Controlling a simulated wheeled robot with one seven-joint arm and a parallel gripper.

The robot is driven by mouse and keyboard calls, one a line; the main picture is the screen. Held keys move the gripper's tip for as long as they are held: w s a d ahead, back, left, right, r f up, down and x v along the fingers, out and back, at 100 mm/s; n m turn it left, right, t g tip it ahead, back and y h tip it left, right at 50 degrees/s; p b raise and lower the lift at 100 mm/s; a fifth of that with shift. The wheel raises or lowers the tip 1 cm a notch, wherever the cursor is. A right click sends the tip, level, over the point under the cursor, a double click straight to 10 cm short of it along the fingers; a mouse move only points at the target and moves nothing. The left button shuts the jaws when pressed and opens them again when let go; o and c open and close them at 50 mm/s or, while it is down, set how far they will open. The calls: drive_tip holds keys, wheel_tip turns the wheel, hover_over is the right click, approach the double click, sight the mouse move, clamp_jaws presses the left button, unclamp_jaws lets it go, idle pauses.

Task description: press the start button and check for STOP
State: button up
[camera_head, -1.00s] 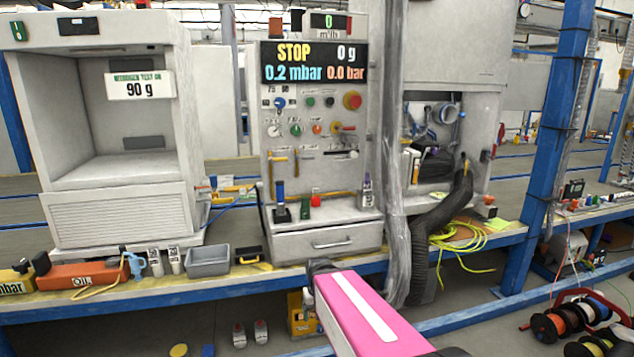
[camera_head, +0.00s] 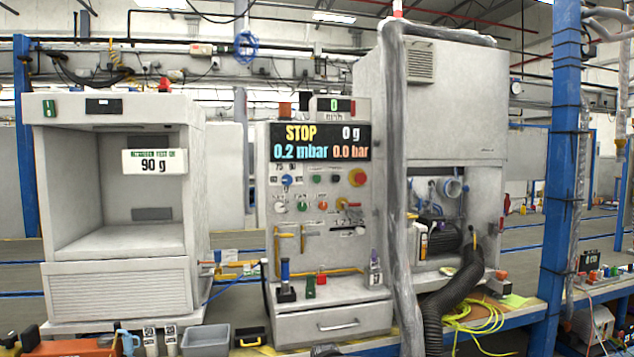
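The control panel (camera_head: 355,265) stands upright in the middle of the head view. Its black display (camera_head: 320,141) reads STOP in yellow, with 0 g, 0.2 mbar and 0.0 bar. Below it are a green button (camera_head: 317,179), a green knob or button (camera_head: 301,207), a blue knob (camera_head: 287,180), an orange-red button (camera_head: 322,206) and a large red button on yellow (camera_head: 357,177). The small labels are unreadable, so I cannot tell which is the start button. Only a dark tip of my gripper (camera_head: 325,350) shows at the bottom edge, below the panel and apart from the buttons. Its fingers are hidden.
A white open-front cabinet (camera_head: 118,277) marked 90 g stands at left. A grey hose (camera_head: 402,200) runs down the panel's right side. A grey bin (camera_head: 206,341) and bottles stand on the bench front. A blue post (camera_head: 560,180) rises at right.

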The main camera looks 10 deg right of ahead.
clamp_jaws()
idle(1.7)
